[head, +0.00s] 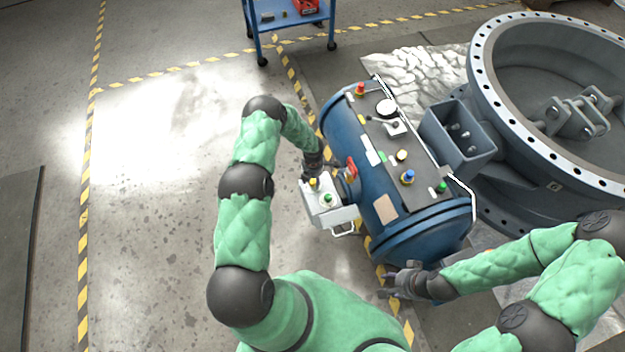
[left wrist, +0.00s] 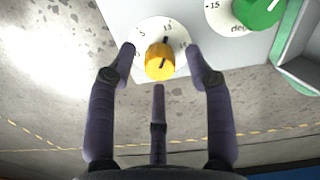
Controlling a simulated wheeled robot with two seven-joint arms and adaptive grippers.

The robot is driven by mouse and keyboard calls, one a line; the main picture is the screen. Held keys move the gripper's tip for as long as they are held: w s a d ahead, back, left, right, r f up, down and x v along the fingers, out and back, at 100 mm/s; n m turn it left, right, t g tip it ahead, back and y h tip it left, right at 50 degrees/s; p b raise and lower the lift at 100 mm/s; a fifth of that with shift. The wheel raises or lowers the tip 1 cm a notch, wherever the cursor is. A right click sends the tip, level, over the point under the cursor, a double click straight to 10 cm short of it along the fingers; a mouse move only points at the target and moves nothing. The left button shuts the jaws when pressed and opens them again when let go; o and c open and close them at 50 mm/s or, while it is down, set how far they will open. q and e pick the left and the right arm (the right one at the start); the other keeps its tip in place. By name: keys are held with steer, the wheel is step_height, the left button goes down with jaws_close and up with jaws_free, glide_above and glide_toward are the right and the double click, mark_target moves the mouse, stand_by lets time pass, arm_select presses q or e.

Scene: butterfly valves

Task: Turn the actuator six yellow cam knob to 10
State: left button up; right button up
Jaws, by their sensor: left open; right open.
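The yellow cam knob (left wrist: 160,66) sits on a round white dial on a pale box. Its dark pointer line points up, between a mark reading 5 and marks further right that I cannot read surely. In the head view the yellow knob (head: 313,183) is on the white actuator box (head: 337,218). My left gripper (head: 313,168) is open; in the left wrist view its fingers (left wrist: 162,58) stand left, right and below the knob, with no clear contact visible. My right gripper (head: 392,284) is open and empty near the lower end of the blue cylinder.
A green knob (left wrist: 262,10) with its own dial is beside the yellow one. The blue cylinder (head: 405,237) bears a panel with several buttons and a red handle (head: 351,169). A large grey flanged valve (head: 500,105) stands at right. The floor at left is clear.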

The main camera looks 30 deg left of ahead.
mark_target(313, 181)
arm_select(q)
step_height(313, 181, up, 12)
steer(key=shift+f, duration=0.15)
stand_by(0.3)
stand_by(0.4)
